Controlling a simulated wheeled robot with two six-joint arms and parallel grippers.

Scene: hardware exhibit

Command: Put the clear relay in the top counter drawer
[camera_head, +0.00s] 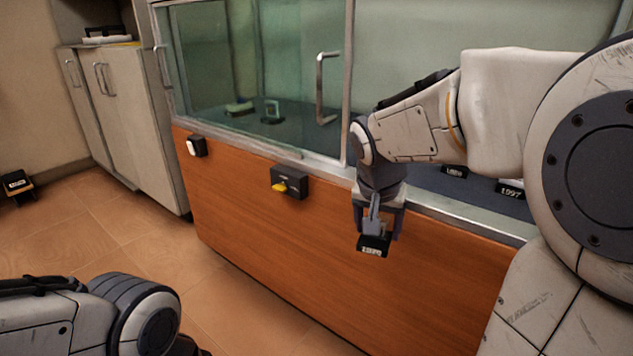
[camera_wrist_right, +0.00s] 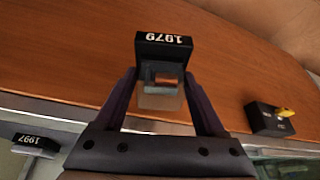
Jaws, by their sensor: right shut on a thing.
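The clear relay (camera_wrist_right: 160,85) is a see-through block with a copper-coloured coil inside and a black base marked 1979. My right gripper (camera_wrist_right: 160,92) is shut on it, with a finger on each side. In the head view the relay's black base (camera_head: 373,246) hangs below my right gripper (camera_head: 378,222), in front of the wooden counter front (camera_head: 300,240). My left arm shows at the lower left, but its gripper fingers are out of view. I cannot make out a counter drawer in either view.
A glass case with a vertical handle (camera_head: 321,88) tops the counter. A black box with a yellow switch (camera_head: 280,187) and a white-buttoned box (camera_head: 194,147) are on the counter front. A pale cabinet (camera_head: 125,110) stands left. Tiled floor (camera_head: 90,240) is open there.

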